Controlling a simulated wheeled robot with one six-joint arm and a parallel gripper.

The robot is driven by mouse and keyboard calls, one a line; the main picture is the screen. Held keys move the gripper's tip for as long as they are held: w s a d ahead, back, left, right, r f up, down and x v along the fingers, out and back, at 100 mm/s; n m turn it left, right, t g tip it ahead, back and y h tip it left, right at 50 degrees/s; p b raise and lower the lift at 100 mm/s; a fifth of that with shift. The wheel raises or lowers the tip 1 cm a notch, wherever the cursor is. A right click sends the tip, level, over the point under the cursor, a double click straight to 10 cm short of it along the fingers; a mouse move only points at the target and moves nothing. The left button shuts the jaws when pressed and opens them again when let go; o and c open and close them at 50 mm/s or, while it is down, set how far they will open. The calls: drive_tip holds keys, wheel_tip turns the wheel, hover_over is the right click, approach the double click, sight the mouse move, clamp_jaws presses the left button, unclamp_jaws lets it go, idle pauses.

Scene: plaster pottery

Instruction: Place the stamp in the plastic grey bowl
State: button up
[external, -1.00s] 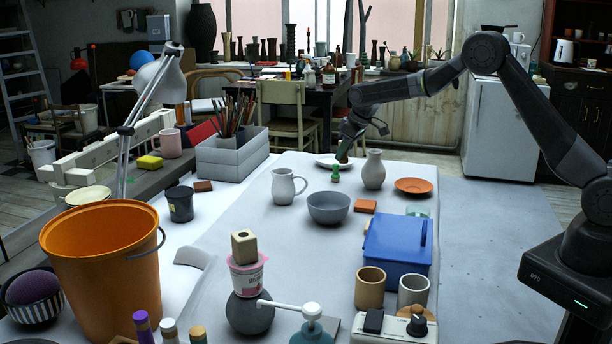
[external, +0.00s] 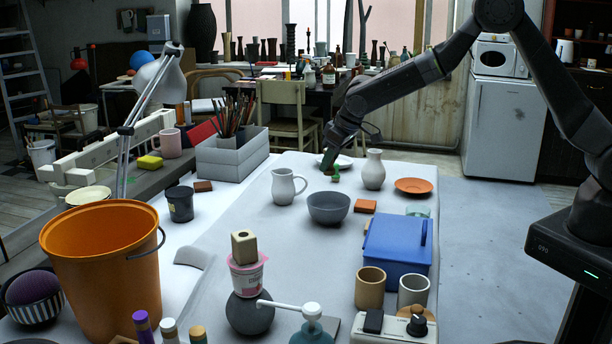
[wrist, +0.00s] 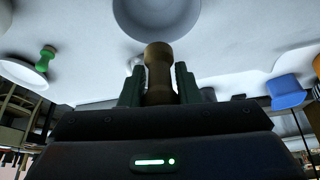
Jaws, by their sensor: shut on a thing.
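My gripper (wrist: 159,85) is shut on a brown turned wooden piece, which I take to be the stamp (wrist: 158,62). In the wrist view the stamp is upright between the green fingers. In the external view my gripper (external: 328,167) is above the table behind the bowl, and the stamp is small and dark there. The grey bowl (external: 328,214) stands on the table in front of the gripper, apart from it. In the wrist view the bowl (wrist: 157,18) shows at the top, just beyond the stamp. I see nothing in its visible part.
A small green turned piece (external: 336,174) stands near the white plate (external: 344,161). A white jug (external: 284,187) is left of the bowl, and a grey vase (external: 374,170) is behind it on the right. An orange-brown block (external: 365,206) lies right of the bowl.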

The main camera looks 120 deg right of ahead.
sight(329, 193)
drive_tip(key=shift+f+b, duration=1.85)
drive_tip(key=shift+f, duration=3.05)
drive_tip(key=o, duration=1)
drive_tip(key=shift+r, duration=0.15)
drive_tip(key=shift+r+p, duration=1.35)
drive_tip(key=shift+r, duration=2)
